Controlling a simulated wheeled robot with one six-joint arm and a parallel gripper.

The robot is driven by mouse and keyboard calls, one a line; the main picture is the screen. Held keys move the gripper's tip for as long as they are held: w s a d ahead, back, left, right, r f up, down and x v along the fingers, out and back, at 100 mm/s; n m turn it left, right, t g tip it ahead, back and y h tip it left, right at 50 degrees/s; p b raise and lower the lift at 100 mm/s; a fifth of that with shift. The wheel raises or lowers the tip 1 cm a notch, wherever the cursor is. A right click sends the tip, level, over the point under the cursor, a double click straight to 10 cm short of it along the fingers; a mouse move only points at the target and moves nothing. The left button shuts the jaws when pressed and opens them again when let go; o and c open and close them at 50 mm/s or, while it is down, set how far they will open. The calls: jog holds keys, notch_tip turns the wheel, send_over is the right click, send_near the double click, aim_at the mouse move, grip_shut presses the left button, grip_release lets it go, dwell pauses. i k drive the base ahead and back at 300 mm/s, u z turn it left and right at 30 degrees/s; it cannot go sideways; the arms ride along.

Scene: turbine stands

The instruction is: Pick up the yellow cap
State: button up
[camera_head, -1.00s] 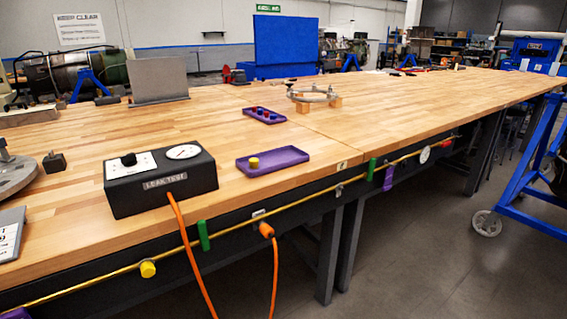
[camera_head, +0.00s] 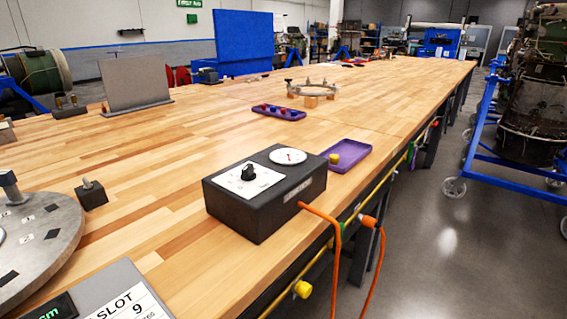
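A small yellow cap (camera_head: 334,158) sits in the near purple tray (camera_head: 358,150) on the wooden bench, just behind the black leak test box. A second yellow cap-like piece (camera_head: 303,289) is on the yellow pipe (camera_head: 322,256) along the bench's front edge, below the box. I cannot tell which of the two the task means. My gripper is not in view.
The leak test box (camera_head: 265,205) stands near the bench's front edge, with an orange hose (camera_head: 337,240) hanging from it. A farther purple tray (camera_head: 290,115) holds small red and blue pieces. A blue wheeled stand (camera_head: 490,160) is at right; grey floor between is clear.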

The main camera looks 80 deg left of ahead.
aim_at(334, 158)
jog(key=k, duration=0.25)
jog(key=u, duration=2.3)
jog(key=i, duration=1)
jog(key=z, duration=0.05)
